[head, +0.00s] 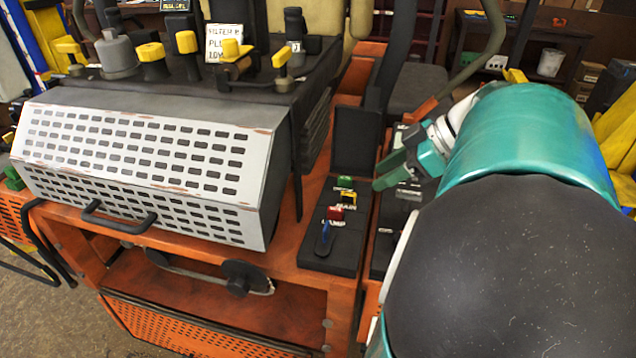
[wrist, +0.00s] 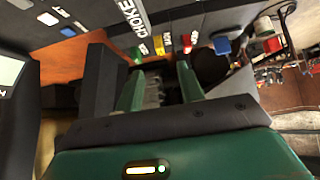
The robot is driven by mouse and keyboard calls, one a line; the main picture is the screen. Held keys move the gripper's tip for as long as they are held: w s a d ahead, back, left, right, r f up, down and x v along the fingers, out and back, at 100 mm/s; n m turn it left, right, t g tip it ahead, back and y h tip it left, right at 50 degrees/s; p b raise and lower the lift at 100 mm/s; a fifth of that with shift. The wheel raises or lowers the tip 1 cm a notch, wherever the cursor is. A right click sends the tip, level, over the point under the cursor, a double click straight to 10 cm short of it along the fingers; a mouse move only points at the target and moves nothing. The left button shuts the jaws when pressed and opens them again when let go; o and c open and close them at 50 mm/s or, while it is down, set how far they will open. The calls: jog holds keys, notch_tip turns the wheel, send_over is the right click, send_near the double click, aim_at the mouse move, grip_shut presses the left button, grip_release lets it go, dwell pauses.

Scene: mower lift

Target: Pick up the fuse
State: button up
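A black fuse panel (head: 345,248) lies on the orange machine body and holds small coloured pieces that look like fuses. In the head view these are a green piece (head: 345,183), a yellow one marked MAIN (head: 349,200), a red one (head: 335,213) and a blue one (head: 325,235). The wrist view also shows the green piece (wrist: 138,53), yellow piece (wrist: 158,46), red piece (wrist: 186,46) and blue piece (wrist: 222,46) beyond the fingertips. My gripper (head: 381,172) is right of the panel. In the wrist view (wrist: 160,75) its green fingers are apart, with no fuse between them.
A raised black flap (head: 354,140) stands at the panel's far end, close to my gripper. A perforated white cover (head: 140,160) with a black handle (head: 118,218) is at left. In the wrist view a CHOKE label (wrist: 131,18) is near the left finger.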

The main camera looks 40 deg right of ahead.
aim_at(348, 193)
jog(key=x, duration=0.8)
jog(key=shift+w+a+r, duration=0.1)
jog(key=shift+c, duration=0.2)
grip_shut()
